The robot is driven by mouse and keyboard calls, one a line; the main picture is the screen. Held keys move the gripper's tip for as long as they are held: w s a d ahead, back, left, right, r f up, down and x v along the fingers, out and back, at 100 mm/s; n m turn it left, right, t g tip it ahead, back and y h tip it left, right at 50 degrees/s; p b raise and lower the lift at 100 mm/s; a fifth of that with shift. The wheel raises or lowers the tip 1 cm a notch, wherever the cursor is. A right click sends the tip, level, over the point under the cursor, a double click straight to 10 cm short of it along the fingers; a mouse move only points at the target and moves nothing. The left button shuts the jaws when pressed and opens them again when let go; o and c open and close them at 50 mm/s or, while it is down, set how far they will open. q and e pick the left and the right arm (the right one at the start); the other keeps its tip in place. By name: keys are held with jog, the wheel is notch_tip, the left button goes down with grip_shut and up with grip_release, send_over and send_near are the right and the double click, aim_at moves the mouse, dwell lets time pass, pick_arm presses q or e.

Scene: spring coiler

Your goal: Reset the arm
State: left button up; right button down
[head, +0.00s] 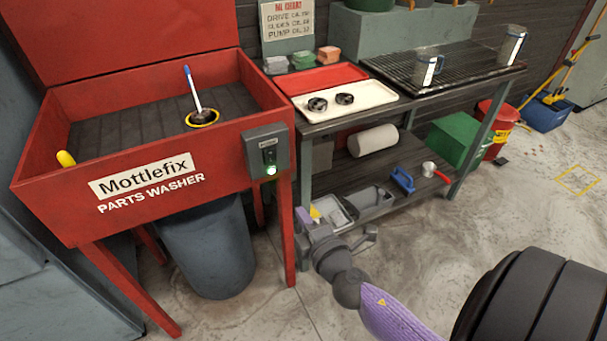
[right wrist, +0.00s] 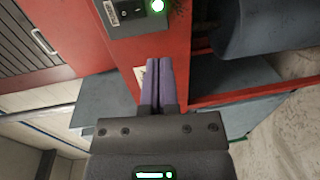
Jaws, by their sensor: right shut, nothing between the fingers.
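My right arm comes in from the bottom right of the head view. The switch box, with a green light lit, shows beyond the fingertips in the right wrist view (right wrist: 132,12). The fingers are apart from it. My left gripper is not in view.
To the right, a bench carries a white tray (head: 378,92) with two dark parts and a rack (head: 455,62). The floor (head: 480,225) in front is largely clear.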

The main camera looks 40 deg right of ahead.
jog(key=s+a+f+m+g+y+p, duration=0.1)
jog(key=s+f+m+g, duration=0.25)
jog(key=s+f, duration=0.5)
jog(key=s+a+f+m+g+y+p, duration=0.1)
jog(key=s+f+m+g, duration=0.3)
jog(key=f, duration=0.8)
jog(key=s+a+f+m+g, duration=0.1)
jog(key=s+f+g, duration=0.1)
jog(key=s, duration=0.7)
jog(key=s+a+f+m+g+p, duration=0.1)
jog(key=s+g, duration=0.3)
jog(key=s, duration=0.5)
jog(key=s+a+f+m+g+y+p, duration=0.1)
jog(key=s+f+m+g, duration=0.2)
jog(key=s, duration=0.6)
jog(key=shift+a+f, duration=0.25)
jog(key=shift+f, duration=0.35)
